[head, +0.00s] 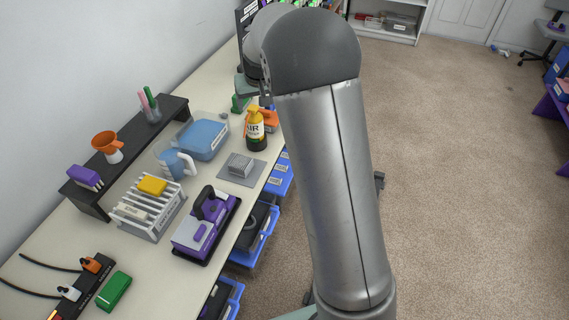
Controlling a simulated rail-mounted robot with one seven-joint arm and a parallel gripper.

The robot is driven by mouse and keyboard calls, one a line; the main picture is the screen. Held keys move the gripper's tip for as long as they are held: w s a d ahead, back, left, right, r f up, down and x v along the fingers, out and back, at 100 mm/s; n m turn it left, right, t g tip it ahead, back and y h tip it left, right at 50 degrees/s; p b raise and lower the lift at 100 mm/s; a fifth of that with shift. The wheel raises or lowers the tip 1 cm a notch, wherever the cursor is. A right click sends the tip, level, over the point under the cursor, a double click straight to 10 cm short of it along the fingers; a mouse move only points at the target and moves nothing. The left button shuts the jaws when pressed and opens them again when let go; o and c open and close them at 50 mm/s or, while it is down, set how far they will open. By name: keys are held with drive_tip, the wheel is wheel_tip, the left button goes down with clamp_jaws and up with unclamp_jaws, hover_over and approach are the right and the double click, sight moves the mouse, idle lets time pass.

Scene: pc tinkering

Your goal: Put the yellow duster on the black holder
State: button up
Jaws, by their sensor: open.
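The yellow duster (255,132) is a yellow spray can with a black label reading "AIR" and an orange trigger top. It stands upright on the workbench, near the bench's right edge. My gripper (262,97) shows only in part, above and just behind the duster's top, with my arm covering much of it. It looks open and empty; whether it touches the trigger top cannot be told. I cannot pick out the black holder for certain; a black upright piece with a white label (247,13) stands at the far end of the bench, partly hidden by my arm.
Near the duster are a grey mat (230,176) with a metal block and a blue box (203,138). A black riser shelf (125,158), a white rack (150,212) with a yellow item, and a purple tool (204,228) fill the nearer bench. Blue bins sit below its edge.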

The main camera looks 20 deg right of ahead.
drive_tip(key=s+g, duration=0.4)
drive_tip(key=s, duration=3.5)
drive_tip(key=shift+s+a, duration=0.4)
drive_tip(key=shift+a, duration=0.05)
